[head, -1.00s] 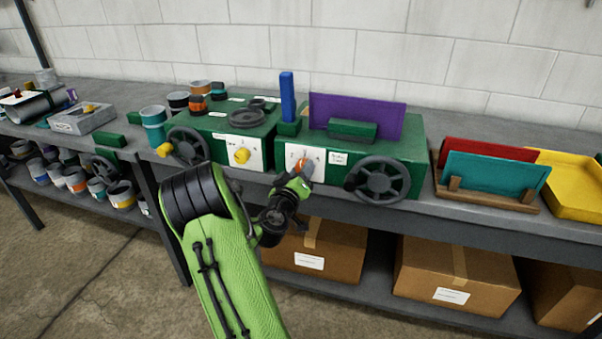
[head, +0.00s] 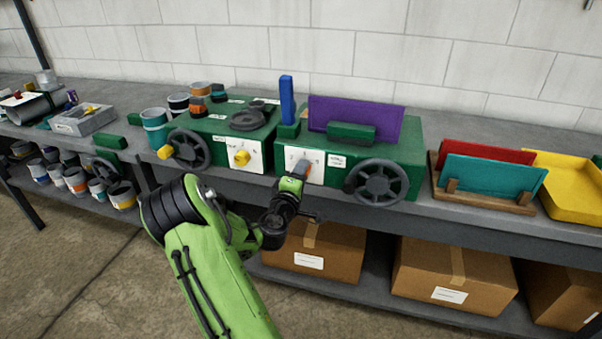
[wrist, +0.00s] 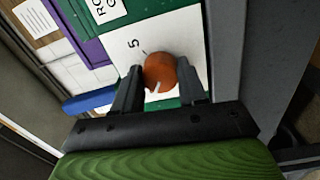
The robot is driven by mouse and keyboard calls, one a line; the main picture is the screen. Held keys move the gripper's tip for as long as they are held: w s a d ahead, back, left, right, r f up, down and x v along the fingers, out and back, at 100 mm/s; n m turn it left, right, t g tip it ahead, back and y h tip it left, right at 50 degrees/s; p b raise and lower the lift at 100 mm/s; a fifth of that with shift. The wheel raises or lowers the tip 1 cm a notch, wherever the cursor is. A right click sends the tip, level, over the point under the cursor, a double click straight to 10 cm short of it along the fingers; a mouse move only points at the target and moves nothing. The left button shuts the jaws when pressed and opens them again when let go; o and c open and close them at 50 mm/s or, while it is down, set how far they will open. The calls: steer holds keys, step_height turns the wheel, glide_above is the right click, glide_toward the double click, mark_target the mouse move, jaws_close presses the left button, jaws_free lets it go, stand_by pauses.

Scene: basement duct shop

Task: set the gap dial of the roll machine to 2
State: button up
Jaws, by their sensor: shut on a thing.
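The roll machine (head: 405,150) is the green box on the bench with a purple sheet (head: 360,118) standing on it. Its white dial plate (head: 315,158) is on the front, left of a dark handwheel (head: 378,183). The orange gap dial (wrist: 160,71) sits between the two fingers of my gripper (wrist: 160,88), which is shut on it. The dial's white pointer line faces down in the wrist view, towards the left side of the machine. One numeral beside the dial looks like a 5; other marks are hidden. In the head view my gripper (head: 299,169) covers the dial.
Left of it, another green machine (head: 241,131) has a yellow knob (head: 241,157) and its own handwheel (head: 188,150). A rack with red and teal sheets (head: 490,178) and a yellow tray (head: 575,190) stand right.

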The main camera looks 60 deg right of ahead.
steer(key=shift+n, duration=0.4)
steer(key=o, duration=1.1)
steer(key=shift+c, duration=0.2)
steer(key=shift+w+a, duration=0.1)
